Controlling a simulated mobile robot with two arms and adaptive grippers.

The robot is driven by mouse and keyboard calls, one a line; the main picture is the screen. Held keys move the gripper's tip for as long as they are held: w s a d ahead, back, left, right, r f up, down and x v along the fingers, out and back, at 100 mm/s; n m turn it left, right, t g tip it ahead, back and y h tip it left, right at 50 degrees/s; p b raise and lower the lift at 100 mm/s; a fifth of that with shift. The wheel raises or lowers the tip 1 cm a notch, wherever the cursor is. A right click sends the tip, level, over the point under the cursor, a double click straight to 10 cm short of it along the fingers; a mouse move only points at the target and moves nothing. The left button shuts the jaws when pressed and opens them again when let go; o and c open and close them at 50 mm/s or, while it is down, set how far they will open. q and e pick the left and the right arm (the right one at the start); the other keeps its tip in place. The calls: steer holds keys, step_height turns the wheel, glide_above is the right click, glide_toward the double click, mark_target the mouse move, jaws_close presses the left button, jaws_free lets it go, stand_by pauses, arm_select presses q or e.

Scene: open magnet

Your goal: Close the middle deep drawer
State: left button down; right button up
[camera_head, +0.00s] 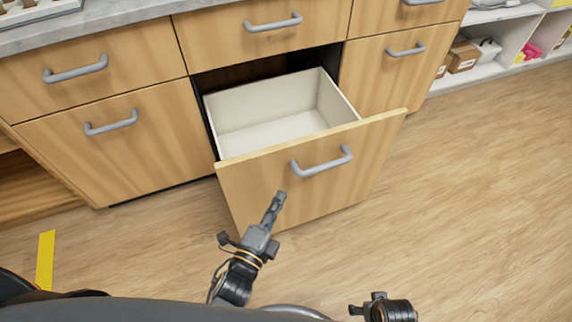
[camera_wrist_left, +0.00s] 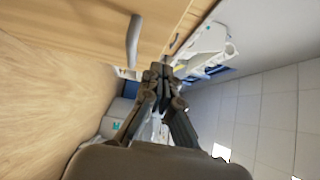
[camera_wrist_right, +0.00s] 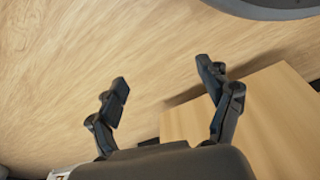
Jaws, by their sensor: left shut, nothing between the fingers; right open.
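The middle deep drawer (camera_head: 270,190) is pulled out of the cabinet in the head view. Its white inside (camera_head: 270,115) is empty, and its wooden front carries a grey bar handle (camera_head: 322,161). My left gripper (camera_head: 277,200) is shut and empty, in front of the drawer front, below and left of the handle. Whether it touches the front cannot be told. In the left wrist view the closed fingers (camera_wrist_left: 160,72) show beside a grey handle (camera_wrist_left: 133,40). My right gripper (camera_wrist_right: 165,80) is open and empty; in the head view only part of it (camera_head: 378,300) shows, at the bottom right.
Shut drawers stand on both sides, with a shallow drawer (camera_head: 262,35) above. A white shelf (camera_head: 500,60) with boxes stands at the back right. The wooden floor (camera_head: 480,200) is clear at right. A yellow floor strip (camera_head: 45,262) lies at the left.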

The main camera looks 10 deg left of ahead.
arm_select(q)
glide_toward(292, 152)
steer(key=w+d, duration=0.2)
steer(key=d, duration=0.1)
steer(key=w, duration=0.1)
steer(key=w+a, duration=0.1)
steer(key=shift+w+r+b, duration=0.1)
steer(key=shift+w+b, duration=0.2)
steer(key=shift+w, duration=0.1)
steer(key=shift+w+a, duration=0.2)
steer(key=shift+w, duration=0.25)
arm_select(e)
steer(key=shift+w+r, duration=0.25)
steer(key=shift+r, duration=0.25)
steer(key=shift+w+r, duration=0.2)
steer(key=shift+r, duration=0.3)
steer(key=shift+w+a, duration=0.1)
